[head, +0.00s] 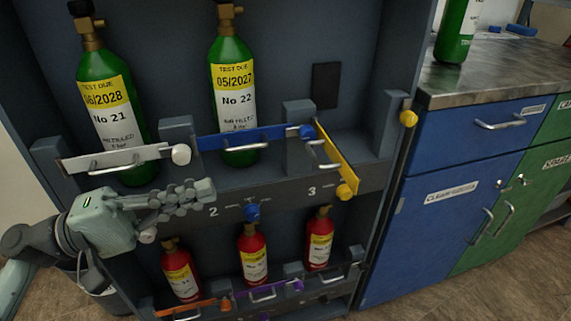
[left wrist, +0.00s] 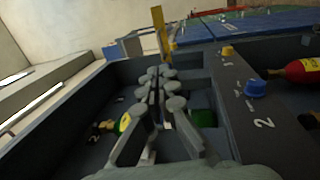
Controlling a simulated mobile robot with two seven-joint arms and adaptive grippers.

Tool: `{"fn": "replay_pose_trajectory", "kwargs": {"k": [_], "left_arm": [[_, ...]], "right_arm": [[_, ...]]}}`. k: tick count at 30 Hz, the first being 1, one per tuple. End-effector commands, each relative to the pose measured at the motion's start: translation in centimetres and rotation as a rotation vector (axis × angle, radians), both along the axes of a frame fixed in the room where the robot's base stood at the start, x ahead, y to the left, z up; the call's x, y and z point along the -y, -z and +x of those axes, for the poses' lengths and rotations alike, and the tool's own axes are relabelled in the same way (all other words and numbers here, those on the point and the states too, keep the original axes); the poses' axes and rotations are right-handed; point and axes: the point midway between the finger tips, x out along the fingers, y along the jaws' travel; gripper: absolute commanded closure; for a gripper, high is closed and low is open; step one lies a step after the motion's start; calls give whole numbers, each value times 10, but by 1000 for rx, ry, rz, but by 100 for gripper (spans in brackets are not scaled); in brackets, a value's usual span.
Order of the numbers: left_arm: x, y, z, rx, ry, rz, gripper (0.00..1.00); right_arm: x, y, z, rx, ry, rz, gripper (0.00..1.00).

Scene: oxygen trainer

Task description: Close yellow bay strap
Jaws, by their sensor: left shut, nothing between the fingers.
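The yellow strap (head: 335,156) is swung outward from the post between the second and third upper bays, so the third bay's front is open. It stands up beyond my fingers in the left wrist view (left wrist: 158,32). A yellow knob (head: 346,191) shows at its near end; I cannot tell whether it belongs to the strap or the panel. Another yellow knob (head: 409,118) sits on the right-hand post. My left gripper (head: 206,190) is shut and empty, in front of the panel below the white and blue straps, left of and apart from the yellow strap. My right gripper is out of view.
A blue strap (head: 240,138) and a white strap (head: 115,158) cross the bays of two green cylinders (head: 232,85). A blue knob (head: 252,212) projects from the panel. Red cylinders (head: 252,255) stand below. A blue cabinet (head: 455,190) stands right.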

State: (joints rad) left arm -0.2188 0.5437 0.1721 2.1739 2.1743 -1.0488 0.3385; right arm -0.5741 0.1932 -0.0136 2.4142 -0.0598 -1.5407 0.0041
Motion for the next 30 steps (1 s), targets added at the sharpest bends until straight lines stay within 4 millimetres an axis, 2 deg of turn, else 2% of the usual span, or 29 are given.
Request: {"fn": "replay_pose_trajectory", "kwargs": {"k": [5,12,18,24,30], "left_arm": [[28,-9,8,3,4,-1,100],[78,-19,23,3,3,-1,100],[110,-23,33,2,3,1,100],[124,-24,38,2,2,2,100],[127,-23,39,2,1,4,100]], "right_arm": [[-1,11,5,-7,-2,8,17],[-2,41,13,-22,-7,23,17],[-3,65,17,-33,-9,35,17],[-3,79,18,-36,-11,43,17],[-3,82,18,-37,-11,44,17]]}}
